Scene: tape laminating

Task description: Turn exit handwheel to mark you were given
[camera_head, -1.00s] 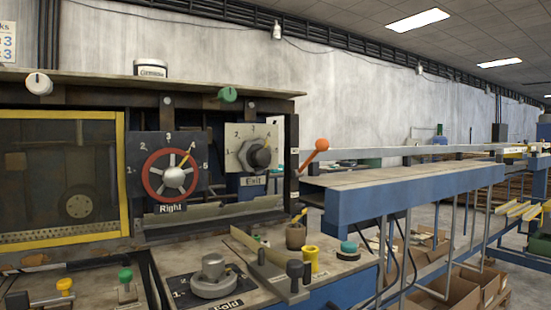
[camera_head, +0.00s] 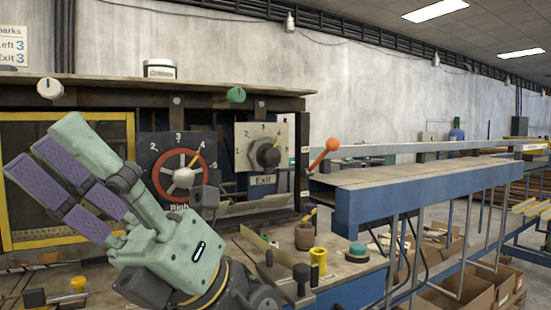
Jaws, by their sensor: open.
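A yellow pointer at the wheel's upper right points near the 4, though the small marks are hard to read. A card (camera_head: 12,47) at the upper left reads "Left 3" and "Exit 3". My gripper (camera_head: 45,146) is open and empty, with purple finger pads, at the left. It points up and left, well apart from the exit handwheel. It hides part of the yellow-framed window.
The red "Right" handwheel (camera_head: 206,165) sits left of the exit dial, partly behind my gripper. An orange-knobbed lever (camera_head: 332,145) stands right of the exit dial. A small pot (camera_head: 304,237) and a yellow knob (camera_head: 318,258) stand on the bench below.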

